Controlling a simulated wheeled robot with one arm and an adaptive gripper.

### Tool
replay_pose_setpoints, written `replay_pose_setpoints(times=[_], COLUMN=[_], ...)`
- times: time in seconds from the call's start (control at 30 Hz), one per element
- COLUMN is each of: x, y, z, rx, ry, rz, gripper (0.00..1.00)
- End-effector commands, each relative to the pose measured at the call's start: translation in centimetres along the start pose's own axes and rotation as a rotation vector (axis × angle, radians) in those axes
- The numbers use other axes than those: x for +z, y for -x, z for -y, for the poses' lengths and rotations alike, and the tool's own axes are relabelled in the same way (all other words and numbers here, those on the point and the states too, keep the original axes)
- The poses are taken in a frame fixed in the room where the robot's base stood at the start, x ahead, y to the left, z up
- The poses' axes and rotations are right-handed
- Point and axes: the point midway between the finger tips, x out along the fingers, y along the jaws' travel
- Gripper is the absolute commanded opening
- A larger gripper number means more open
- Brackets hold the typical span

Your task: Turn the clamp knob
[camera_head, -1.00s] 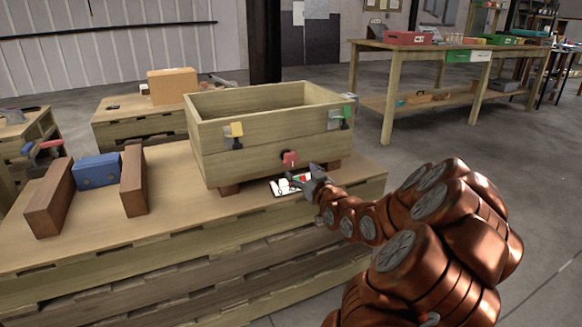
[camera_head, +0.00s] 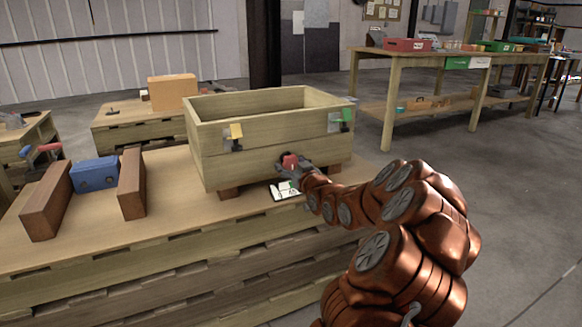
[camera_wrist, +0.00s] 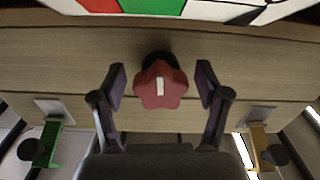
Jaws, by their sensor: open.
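The red clamp knob (camera_wrist: 160,86) is star-shaped with a white mark on its face. It sits on a dark stem on the front wall of a wooden crate (camera_head: 250,165). In the wrist view my gripper (camera_wrist: 160,80) is open, with one finger on each side of the knob and a visible gap on both sides. In the head view my gripper (camera_head: 291,170) is at the lower front of the crate and partly hides the knob (camera_head: 290,161).
A yellow latch (camera_head: 236,132) and a green latch (camera_head: 345,116) are on the crate front. A printed card (camera_head: 284,192) lies on the tabletop below. A blue block (camera_head: 96,174) stands between two brown blocks (camera_head: 132,182) at left.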

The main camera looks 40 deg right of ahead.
Motion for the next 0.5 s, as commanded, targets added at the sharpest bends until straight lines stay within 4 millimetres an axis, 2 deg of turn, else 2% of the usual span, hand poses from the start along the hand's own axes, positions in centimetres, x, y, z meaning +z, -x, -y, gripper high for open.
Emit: replay_pose_setpoints(times=[0.2,0.5], x=[0.01,0.02], y=[-0.02,-0.01], z=[0.01,0.02], rx=[0.000,0.000], ry=[-0.001,-0.001], rz=[0.001,0.001], gripper=[0.75,0.44])
